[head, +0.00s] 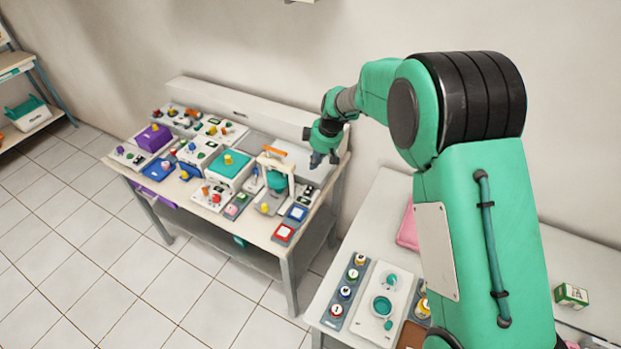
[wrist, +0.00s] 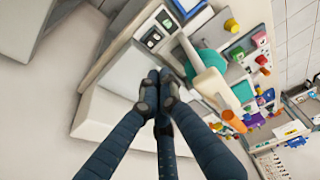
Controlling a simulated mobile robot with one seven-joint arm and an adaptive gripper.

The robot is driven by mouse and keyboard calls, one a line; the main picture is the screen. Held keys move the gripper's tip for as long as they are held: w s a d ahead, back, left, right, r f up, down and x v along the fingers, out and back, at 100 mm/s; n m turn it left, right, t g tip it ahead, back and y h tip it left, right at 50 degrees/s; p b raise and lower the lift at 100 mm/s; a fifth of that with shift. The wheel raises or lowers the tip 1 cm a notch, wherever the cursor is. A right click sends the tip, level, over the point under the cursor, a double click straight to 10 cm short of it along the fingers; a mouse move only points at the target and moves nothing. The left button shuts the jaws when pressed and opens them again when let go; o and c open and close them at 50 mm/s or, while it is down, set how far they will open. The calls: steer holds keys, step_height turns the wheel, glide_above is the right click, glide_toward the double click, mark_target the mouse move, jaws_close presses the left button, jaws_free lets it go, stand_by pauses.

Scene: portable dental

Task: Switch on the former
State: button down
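A teal and white device with an orange handle, which looks like the former (head: 280,180), stands at the right part of the crowded bench. In the wrist view its teal part (wrist: 207,62) shows right of my fingers. A pale panel beside it carries two small dark switches (wrist: 158,30); I cannot read their state or tell for certain whether they belong to the former. My gripper (head: 321,158) hangs above the bench's right back corner. Its dark fingers in the wrist view (wrist: 159,78) come together at the tips, with nothing seen between them. They hide part of the surface below.
The bench (head: 255,238) is crowded with coloured knobs, boxes and panels, including a purple box (head: 152,137). A raised ledge (head: 235,103) runs along its back. A second table (head: 380,215) with jars stands to the right. Tiled floor lies open at left.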

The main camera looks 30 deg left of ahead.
steer(key=b, duration=0.1)
glide_above(308, 188)
steer(key=f, duration=1.1)
steer(key=shift+s+d+f, duration=0.25)
steer(key=shift+s+d, duration=0.05)
steer(key=shift+d, duration=0.05)
steer(key=shift+w+f, duration=0.15)
steer(key=shift+f, duration=0.85)
steer(key=shift+w, duration=0.1)
steer(key=shift+w+f+g+b, duration=0.35)
steer(key=shift+f+g+b, duration=0.15)
steer(key=shift+g+b, duration=0.1)
steer(key=shift+s, duration=0.2)
steer(key=shift+s+r, duration=0.1)
steer(key=shift+s, duration=0.65)
